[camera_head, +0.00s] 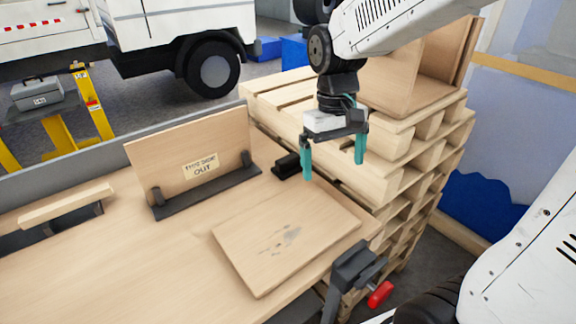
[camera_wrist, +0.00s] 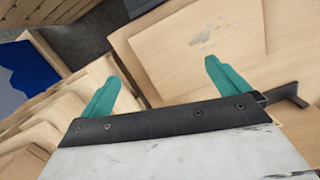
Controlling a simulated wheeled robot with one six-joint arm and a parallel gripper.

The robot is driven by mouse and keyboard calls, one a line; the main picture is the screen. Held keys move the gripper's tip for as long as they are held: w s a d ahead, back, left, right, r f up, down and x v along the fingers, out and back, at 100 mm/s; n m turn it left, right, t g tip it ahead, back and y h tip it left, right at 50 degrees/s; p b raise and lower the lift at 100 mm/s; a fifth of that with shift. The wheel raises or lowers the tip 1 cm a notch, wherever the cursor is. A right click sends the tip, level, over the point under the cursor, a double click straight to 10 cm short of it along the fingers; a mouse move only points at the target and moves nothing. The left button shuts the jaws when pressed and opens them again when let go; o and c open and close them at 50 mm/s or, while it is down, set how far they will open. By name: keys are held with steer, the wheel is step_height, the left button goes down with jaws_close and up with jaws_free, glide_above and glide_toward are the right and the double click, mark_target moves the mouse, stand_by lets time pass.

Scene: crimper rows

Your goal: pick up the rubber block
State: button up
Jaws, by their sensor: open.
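A small black block (camera_head: 287,166), which looks like the rubber block, lies on the wooden workbench (camera_head: 130,275) near its far right edge, in the head view. My gripper (camera_head: 333,168) is open and empty, with its teal fingers pointing down. In the head view its left finger appears just right of the block and partly overlaps that side; I cannot tell the depth gap. In the wrist view the open fingers (camera_wrist: 163,72) show with nothing between them. I cannot make out the block there; my gripper's body may hide it.
A thin wooden board (camera_head: 285,240) lies flat in front of the block. An upright board with a label (camera_head: 195,160) stands in a dark holder to the left. Stacked pallets (camera_head: 395,175) rise behind and right. A clamp with a red handle (camera_head: 380,294) is at the bench edge.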

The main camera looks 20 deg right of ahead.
steer(key=n, duration=0.2)
glide_above(288, 158)
steer(key=s, duration=0.6)
step_height(288, 158, down, 9)
steer(key=w, duration=0.1)
steer(key=w+f, duration=0.1)
steer(key=w, duration=0.1)
steer(key=shift+a+t, duration=0.1)
steer(key=shift+t, duration=0.2)
steer(key=w, duration=0.2)
steer(key=w+r+t, duration=0.1)
steer(key=shift+w+a, duration=0.1)
steer(key=shift+w, duration=0.25)
steer(key=shift+n, duration=0.3)
steer(key=f, duration=0.7)
steer(key=shift+s+d+f, duration=0.25)
steer(key=shift+f, duration=0.05)
steer(key=c, duration=1.1)
steer(key=shift+r, duration=0.2)
